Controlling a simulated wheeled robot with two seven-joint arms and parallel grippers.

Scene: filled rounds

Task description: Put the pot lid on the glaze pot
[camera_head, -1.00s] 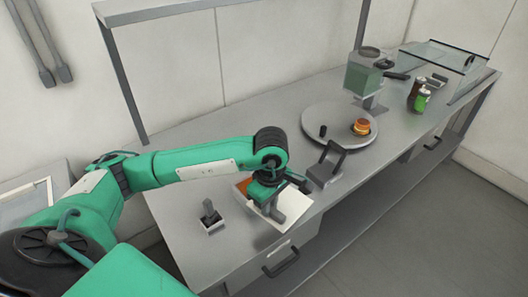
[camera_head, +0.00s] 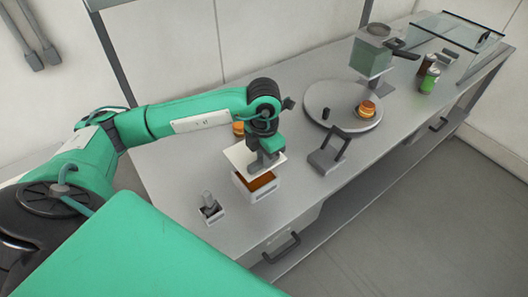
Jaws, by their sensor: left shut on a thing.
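The glaze pot (camera_head: 258,196) is a white square box with orange-brown filling, standing near the front edge of the metal bench. The pot lid (camera_head: 238,156) looks like a flat white square plate. My left gripper (camera_head: 262,163) points down and is shut on the lid, its fingers hiding the lid's middle and right part. The lid is above the pot's back part, apart from the rim at the front, where the filling shows. The back rim is hidden under the lid. My right gripper is not in view.
A grey round plate (camera_head: 318,94) bears an orange round (camera_head: 367,109). A dark upright stand (camera_head: 327,157) is right of the pot, a small box with a lever (camera_head: 210,209) left of it. Another orange round (camera_head: 238,128) is behind my arm. Cans (camera_head: 429,79) stand far right.

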